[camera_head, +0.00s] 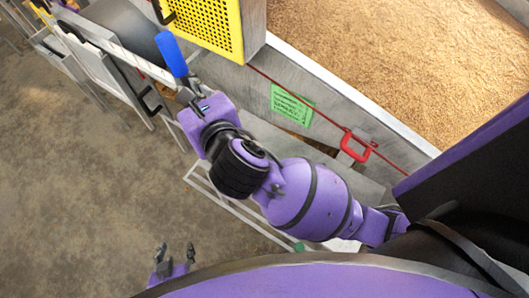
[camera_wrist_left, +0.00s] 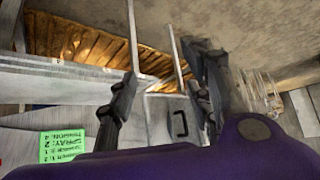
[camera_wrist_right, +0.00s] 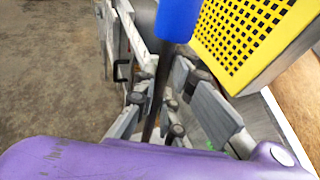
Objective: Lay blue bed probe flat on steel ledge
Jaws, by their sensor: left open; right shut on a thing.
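The blue bed probe has a thick blue handle (camera_head: 171,53) and a thin dark shaft. My right gripper (camera_head: 190,92) is shut on the shaft, with the handle sticking out beyond the fingers. In the right wrist view the handle (camera_wrist_right: 178,18) is at the top and the shaft runs down between the fingers (camera_wrist_right: 165,100). The probe is tilted and held in the air. My left gripper (camera_head: 175,252) is open and empty at the bottom, over the floor; its fingers (camera_wrist_left: 165,85) are spread in the left wrist view. A flat grey strip (camera_head: 350,183) below the bin wall may be the steel ledge.
A bin of grain (camera_head: 400,50) fills the upper right. Its steel wall carries a green label (camera_head: 292,105) and a red handle (camera_head: 355,146). A yellow perforated box (camera_head: 208,25) stands close to the probe. Steel frames (camera_head: 115,65) are upper left. Bare floor lies lower left.

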